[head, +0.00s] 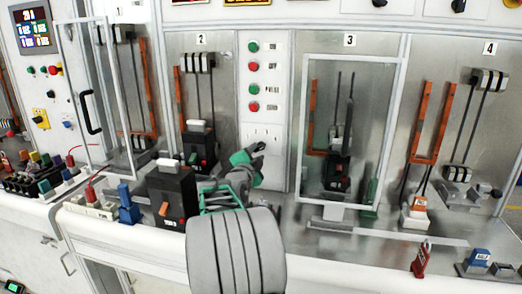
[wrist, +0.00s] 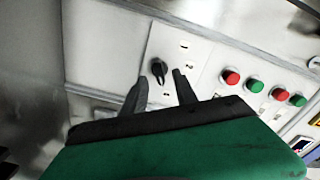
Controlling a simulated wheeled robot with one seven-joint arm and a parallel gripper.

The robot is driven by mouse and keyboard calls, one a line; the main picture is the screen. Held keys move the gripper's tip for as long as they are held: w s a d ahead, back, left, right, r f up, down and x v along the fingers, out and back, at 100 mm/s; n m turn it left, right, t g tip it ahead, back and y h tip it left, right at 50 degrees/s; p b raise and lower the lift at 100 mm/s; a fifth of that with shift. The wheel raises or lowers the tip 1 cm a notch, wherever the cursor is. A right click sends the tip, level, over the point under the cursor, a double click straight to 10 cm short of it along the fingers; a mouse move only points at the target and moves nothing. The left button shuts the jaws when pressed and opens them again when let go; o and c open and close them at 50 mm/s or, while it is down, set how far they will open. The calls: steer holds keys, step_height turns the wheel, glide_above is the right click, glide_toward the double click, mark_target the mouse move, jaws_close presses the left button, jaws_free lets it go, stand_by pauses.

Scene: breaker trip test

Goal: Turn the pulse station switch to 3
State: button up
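The pulse station switch is a black rotary knob (wrist: 158,70) on a white panel in the wrist view. Small dark marks sit around it, too small to read. In the head view my gripper hides the knob on the lower part of the white panel (head: 264,133). My gripper (head: 257,152) is in front of that panel. In the wrist view my gripper (wrist: 159,76) has its two dark fingers apart, one on each side of the knob. I cannot tell whether they touch it.
Red and green buttons (head: 253,77) run up the panel above my gripper. Glass-doored bay 3 (head: 350,58) stands to the right and bay 2 (head: 202,58) to the left. A black breaker (head: 172,190) stands on the bench left of my arm.

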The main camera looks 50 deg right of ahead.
mark_target(259, 149)
steer(key=x, duration=0.3)
steer(key=shift+w+d+p, duration=0.1)
steer(key=shift+d+p, duration=0.2)
steer(key=shift+c, duration=0.2)
jaws_close()
